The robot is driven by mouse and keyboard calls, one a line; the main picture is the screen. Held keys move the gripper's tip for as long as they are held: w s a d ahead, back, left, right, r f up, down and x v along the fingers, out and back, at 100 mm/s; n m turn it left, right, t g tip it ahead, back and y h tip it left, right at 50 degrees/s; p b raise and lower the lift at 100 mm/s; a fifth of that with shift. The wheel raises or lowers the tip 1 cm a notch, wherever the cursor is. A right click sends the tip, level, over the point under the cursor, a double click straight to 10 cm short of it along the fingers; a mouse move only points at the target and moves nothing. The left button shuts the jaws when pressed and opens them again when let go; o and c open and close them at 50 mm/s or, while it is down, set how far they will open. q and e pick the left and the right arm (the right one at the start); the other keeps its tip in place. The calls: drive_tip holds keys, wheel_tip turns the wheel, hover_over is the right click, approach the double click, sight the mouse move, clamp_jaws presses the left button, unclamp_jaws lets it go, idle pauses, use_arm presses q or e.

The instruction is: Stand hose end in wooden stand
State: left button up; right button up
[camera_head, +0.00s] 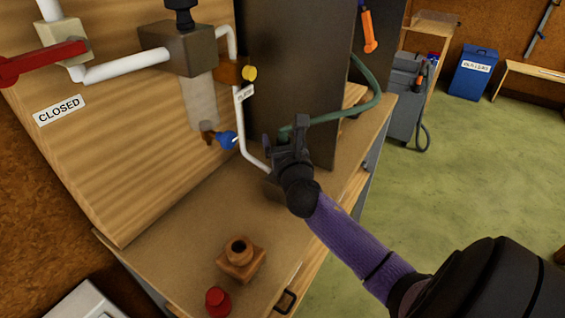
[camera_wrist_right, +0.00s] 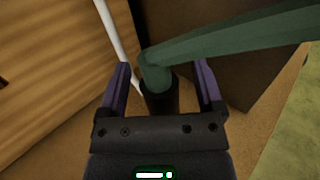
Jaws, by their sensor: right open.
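The green hose (camera_head: 345,112) comes around the dark panel and runs down toward my right gripper (camera_head: 287,137) in the head view. In the right wrist view the hose (camera_wrist_right: 215,48) bends down at its end into a dark cylindrical piece (camera_wrist_right: 160,97). That end lies between the two open fingers of my right gripper (camera_wrist_right: 163,85), with space showing at both sides. The wooden stand (camera_head: 240,262), a small brown block with a round collar and a hole, sits on the bench near its front, apart from the gripper. My left gripper is not in view.
A red knobbed piece (camera_head: 217,301) stands beside the wooden stand. The dark panel (camera_head: 292,75) rises behind the gripper. Bench top (camera_head: 190,225) around the stand is mostly clear.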

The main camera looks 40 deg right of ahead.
drive_tip(key=shift+w+d, duration=0.2)
drive_tip(key=shift+w, duration=0.15)
clamp_jaws()
drive_tip(key=shift+r, duration=0.1)
